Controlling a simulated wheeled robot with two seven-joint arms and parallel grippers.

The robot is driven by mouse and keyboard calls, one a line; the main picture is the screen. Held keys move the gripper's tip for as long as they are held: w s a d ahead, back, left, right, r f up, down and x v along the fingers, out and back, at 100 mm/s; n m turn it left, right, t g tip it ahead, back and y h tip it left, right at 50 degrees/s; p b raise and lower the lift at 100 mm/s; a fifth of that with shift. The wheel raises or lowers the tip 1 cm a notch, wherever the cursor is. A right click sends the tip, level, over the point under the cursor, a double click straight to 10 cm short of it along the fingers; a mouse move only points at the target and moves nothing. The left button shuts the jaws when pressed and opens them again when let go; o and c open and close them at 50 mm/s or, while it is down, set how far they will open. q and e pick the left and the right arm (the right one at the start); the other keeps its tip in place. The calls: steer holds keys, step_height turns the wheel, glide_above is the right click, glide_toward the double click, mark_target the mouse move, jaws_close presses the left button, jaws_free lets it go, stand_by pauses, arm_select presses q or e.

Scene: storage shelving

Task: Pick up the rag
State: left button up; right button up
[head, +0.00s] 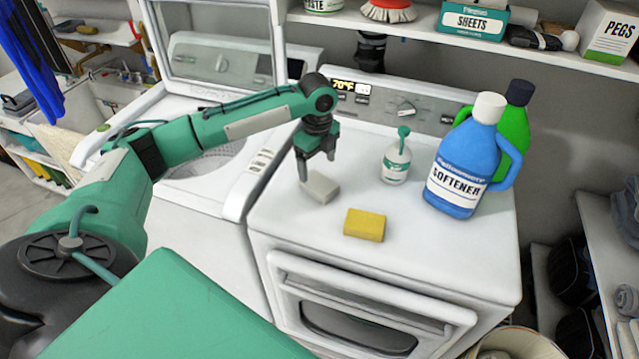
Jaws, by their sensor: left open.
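My left gripper (317,168) is open, pointing down over the top of the white dryer (290,222). A small light grey, block-like piece (321,188) lies on the dryer top right at its fingertips. It may be the folded rag, but I cannot tell for sure. One finger reaches down beside its left end and hides a little of it; I cannot tell whether they touch. A yellow sponge (364,225) lies to the right, near the dryer's front edge. My right gripper is out of view.
An open-lidded washer (195,235) is at left. A shelf (420,27) with boxes hangs above. A cream fluffy cloth (72,145) hangs far left.

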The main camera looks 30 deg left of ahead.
mark_target(319, 183)
arm_select(q)
steer(key=shift+w+f, duration=0.1)
steer(key=shift+f, duration=0.55)
steer(key=shift+w+f, duration=0.1)
steer(key=shift+f, duration=0.25)
steer(key=shift+f+p, duration=0.55)
step_height(319, 183, down, 4)
steer(key=shift+d+r+p, duration=0.15)
steer(key=shift+r+p, duration=0.05)
steer(key=shift+p, duration=0.5)
steer(key=shift+f, duration=0.35)
steer(key=c, duration=0.9)
steer(key=shift+c, duration=1.2)
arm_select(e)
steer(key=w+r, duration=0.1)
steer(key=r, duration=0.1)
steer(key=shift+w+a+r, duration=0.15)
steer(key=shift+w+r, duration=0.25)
